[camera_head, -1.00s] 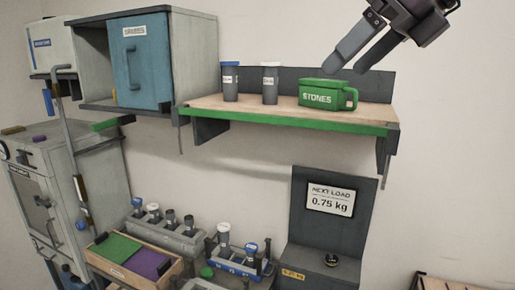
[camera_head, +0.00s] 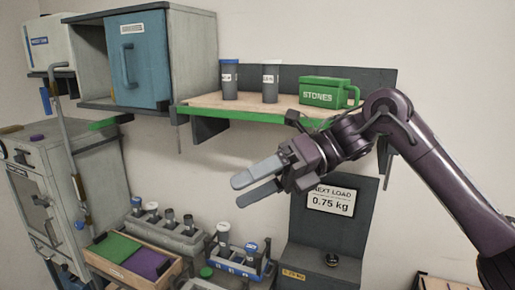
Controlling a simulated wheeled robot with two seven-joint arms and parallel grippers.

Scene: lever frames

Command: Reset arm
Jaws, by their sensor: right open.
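My right gripper (camera_head: 257,184) is in front of the wall below the shelf, its two grey fingers pointing left and apart. It is open with nothing between the fingers. My right arm comes in from the lower right and covers the right end of the shelf's front edge. The left gripper does not show.
A green STONES box (camera_head: 318,92) and two dark jars (camera_head: 229,80) (camera_head: 270,82) stand on the green-edged shelf (camera_head: 245,112). A blue-door cabinet (camera_head: 138,60) is at the left. Below are the NEXT LOAD stand (camera_head: 315,236), vial racks (camera_head: 165,233) and a green-and-purple tray (camera_head: 172,278).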

